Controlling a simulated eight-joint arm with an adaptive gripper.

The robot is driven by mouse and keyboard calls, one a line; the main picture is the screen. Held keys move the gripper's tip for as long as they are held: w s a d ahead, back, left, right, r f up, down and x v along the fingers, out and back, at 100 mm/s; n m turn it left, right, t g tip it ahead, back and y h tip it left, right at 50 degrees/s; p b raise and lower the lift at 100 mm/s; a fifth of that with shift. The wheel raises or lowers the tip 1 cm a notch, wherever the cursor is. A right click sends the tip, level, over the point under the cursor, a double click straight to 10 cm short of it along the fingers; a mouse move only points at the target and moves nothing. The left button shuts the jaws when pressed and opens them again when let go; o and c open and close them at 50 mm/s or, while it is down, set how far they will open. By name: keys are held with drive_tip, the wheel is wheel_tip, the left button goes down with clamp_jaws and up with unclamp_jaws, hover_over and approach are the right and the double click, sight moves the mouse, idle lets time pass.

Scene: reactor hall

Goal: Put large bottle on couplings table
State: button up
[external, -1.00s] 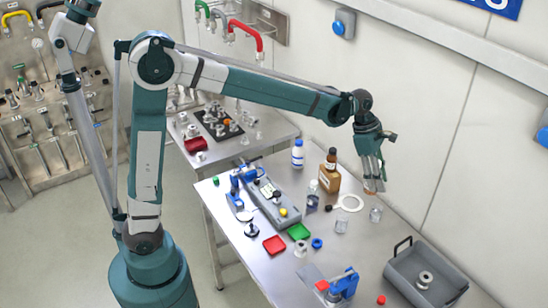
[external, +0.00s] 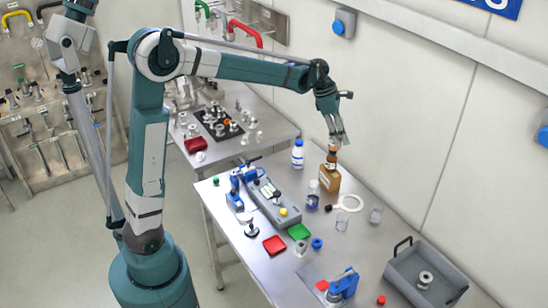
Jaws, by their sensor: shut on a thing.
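The large bottle (external: 330,180), brown with a pale label, stands upright on the near steel table (external: 375,258), toward the wall. My gripper (external: 334,147) is above it and shut on its neck; the fingers partly hide the top. The couplings table (external: 275,125) is the farther steel table, with several metal couplings and a black pad (external: 217,122) on it.
A white bottle with a blue cap (external: 297,155), a small flask (external: 313,196) and glass beakers (external: 376,215) stand around the large bottle. A grey device (external: 272,203) is to its left. A red box (external: 195,145) sits at the couplings table's front left. Its right part looks clear.

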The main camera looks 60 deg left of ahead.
drive_tip(key=s+a+n+y, duration=0.1)
drive_tip(key=s+a+n, duration=0.15)
drive_tip(key=a, duration=1.45)
drive_tip(key=s+a+n, duration=0.2)
drive_tip(key=s+a, duration=0.2)
drive_tip(key=a, duration=1.3)
drive_tip(key=s+a+n+y, duration=0.1)
drive_tip(key=s+a, duration=0.5)
drive_tip(key=a, duration=0.3)
drive_tip(key=s+a+n+t, duration=0.1)
drive_tip(key=s+a+n, duration=0.1)
drive_tip(key=s+a, duration=0.55)
drive_tip(key=s+a+n+y, duration=0.1)
drive_tip(key=s+a, duration=0.3)
drive_tip(key=a, duration=0.7)
wheel_tip(320, 180, down, 18)
drive_tip(key=shift+b, duration=0.4)
wheel_tip(320, 180, down, 6)
drive_tip(key=shift+f, duration=0.15)
